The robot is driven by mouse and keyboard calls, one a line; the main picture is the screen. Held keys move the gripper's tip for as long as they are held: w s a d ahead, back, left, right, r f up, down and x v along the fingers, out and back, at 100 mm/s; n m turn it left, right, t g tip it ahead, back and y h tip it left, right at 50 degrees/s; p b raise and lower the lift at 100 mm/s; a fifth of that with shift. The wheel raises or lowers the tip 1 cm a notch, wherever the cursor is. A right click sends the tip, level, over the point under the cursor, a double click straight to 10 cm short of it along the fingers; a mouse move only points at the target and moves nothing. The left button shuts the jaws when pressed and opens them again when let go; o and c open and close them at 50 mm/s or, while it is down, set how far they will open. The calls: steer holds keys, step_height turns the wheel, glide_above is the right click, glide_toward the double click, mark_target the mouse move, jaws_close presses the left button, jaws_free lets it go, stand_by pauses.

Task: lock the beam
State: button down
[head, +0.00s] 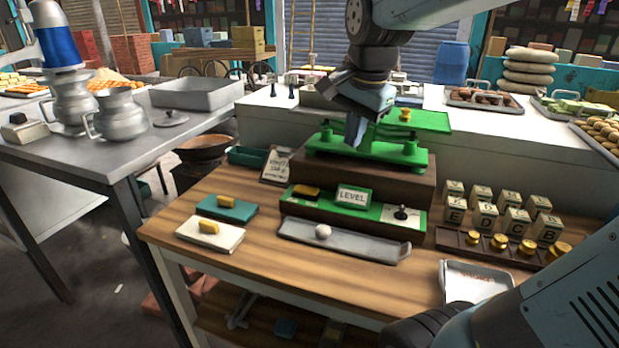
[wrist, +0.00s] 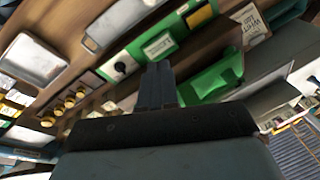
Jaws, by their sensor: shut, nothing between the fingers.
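A green balance scale (head: 365,158) with a beam and a flat green pan (head: 420,121) stands on a dark wooden block (head: 345,185) on the table. Below its front is a green panel (head: 370,209) with a "LEVEL" label (head: 353,197), a yellow piece (head: 305,191) at its left and a black knob (head: 401,213) on a white plate at its right. My gripper (head: 355,132) is shut and empty, pointing down just over the scale and hiding part of it. In the wrist view my fingers (wrist: 157,85) show between the panel (wrist: 165,45) and the scale (wrist: 212,80). Contact with the scale cannot be told.
A grey tray (head: 370,248) with a white ball lies before the panel. Lettered blocks (head: 485,208) and brass weights (head: 500,242) stand at right. A white counter (head: 262,117) runs behind.

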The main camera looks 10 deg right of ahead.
mark_target(313, 189)
steer(key=w+a+f+m+g, duration=0.1)
steer(key=w+a+f+m, duration=0.1)
steer(key=w+m, duration=0.4)
steer(key=w+a+f+m+g, duration=0.1)
steer(key=w+a+m+g, duration=0.1)
steer(key=w+m, duration=0.5)
steer(key=shift+w+a+f+m, duration=0.2)
steer(key=shift+w+f+m, duration=0.1)
steer(key=shift+f+m, duration=0.1)
step_height(313, 189, down, 14)
steer(key=shift+r, duration=0.1)
stand_by(0.3)
